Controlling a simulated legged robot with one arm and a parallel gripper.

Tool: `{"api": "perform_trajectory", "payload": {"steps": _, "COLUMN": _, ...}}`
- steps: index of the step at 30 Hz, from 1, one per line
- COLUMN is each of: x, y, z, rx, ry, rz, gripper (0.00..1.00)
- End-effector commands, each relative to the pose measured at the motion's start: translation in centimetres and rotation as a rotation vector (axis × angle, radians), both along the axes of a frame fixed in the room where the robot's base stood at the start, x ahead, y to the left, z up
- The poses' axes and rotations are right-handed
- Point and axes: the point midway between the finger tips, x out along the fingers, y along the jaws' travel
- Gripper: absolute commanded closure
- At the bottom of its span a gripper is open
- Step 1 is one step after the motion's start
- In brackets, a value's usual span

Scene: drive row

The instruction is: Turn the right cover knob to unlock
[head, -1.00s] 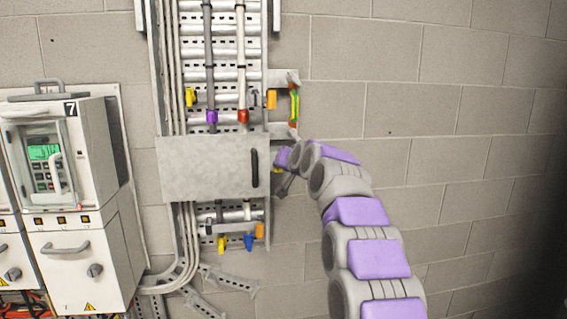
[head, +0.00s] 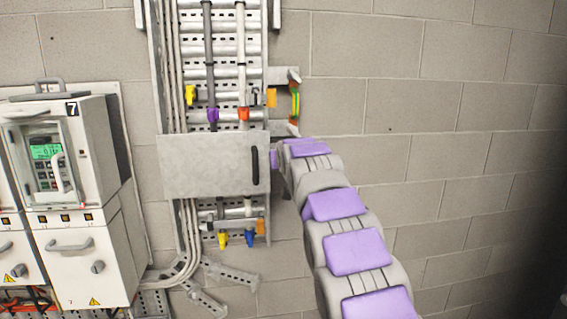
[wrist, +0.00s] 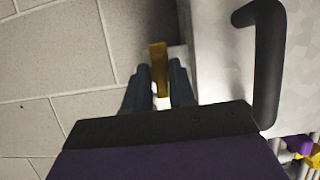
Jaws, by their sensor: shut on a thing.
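The grey metal cover (head: 205,165) is closed across the middle of the wall rack, with a dark handle (head: 255,165) near its right edge. The handle (wrist: 270,60) also shows in the wrist view, right of my gripper. A yellow cover knob (wrist: 157,58) sits beside the cover's edge in the wrist view. My gripper (wrist: 160,82) has its two dark fingers on either side of this knob, shut on it. In the head view the knob and fingertips are hidden behind my wrist at the cover's right edge. The knob's lock state cannot be told.
Pipes with coloured valve handles, such as an orange-red one (head: 244,114), run above and below the cover. A bracket with a green bar (head: 294,103) juts out above my wrist. White cabinets (head: 70,200) stand at left. The brick wall at right is clear.

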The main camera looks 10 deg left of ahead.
Motion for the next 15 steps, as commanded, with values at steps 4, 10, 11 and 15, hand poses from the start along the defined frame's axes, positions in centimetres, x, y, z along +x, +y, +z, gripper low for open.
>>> {"api": "perform_trajectory", "payload": {"steps": 4, "x": 0.03, "y": 0.08, "z": -0.6, "rx": -0.004, "ry": 0.011, "rz": 0.0, "gripper": 1.0}}
{"api": "perform_trajectory", "payload": {"steps": 10, "x": 0.01, "y": 0.13, "z": -0.56, "rx": -0.004, "ry": 0.011, "rz": 0.001, "gripper": 0.71}}
{"api": "perform_trajectory", "payload": {"steps": 11, "x": 0.01, "y": 0.13, "z": -0.52, "rx": -0.004, "ry": 0.01, "rz": 0.001, "gripper": 0.68}}
{"api": "perform_trajectory", "payload": {"steps": 15, "x": -0.07, "y": 0.11, "z": -0.26, "rx": -0.002, "ry": 0.005, "rz": 0.001, "gripper": 0.61}}
